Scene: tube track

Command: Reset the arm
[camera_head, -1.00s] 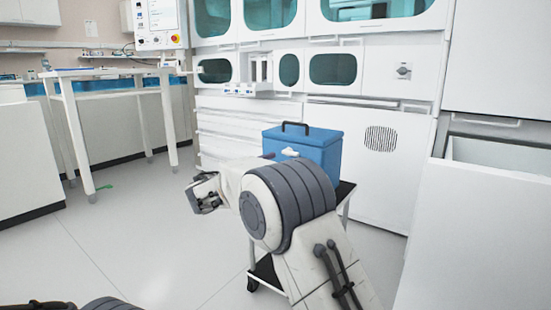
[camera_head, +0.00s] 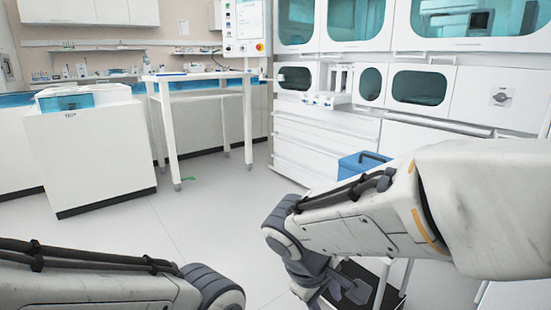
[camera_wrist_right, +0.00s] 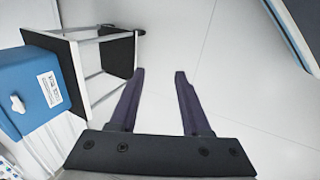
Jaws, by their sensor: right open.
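My right arm reaches in from the right of the head view, bent at the elbow, with its wrist hanging down at bottom centre. Part of my right gripper shows there, small and dark. In the right wrist view the right gripper (camera_wrist_right: 158,80) is open, its two dark fingers apart with only pale floor between them. My left arm enters at the bottom left of the head view; its gripper is out of the frame.
A blue box (camera_head: 360,165) is partly hidden behind my right arm; it also sits on a small cart at left in the right wrist view (camera_wrist_right: 40,85). White cabinets (camera_head: 320,145) stand behind. A white table (camera_head: 200,76) and a white unit (camera_head: 95,155) are at left.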

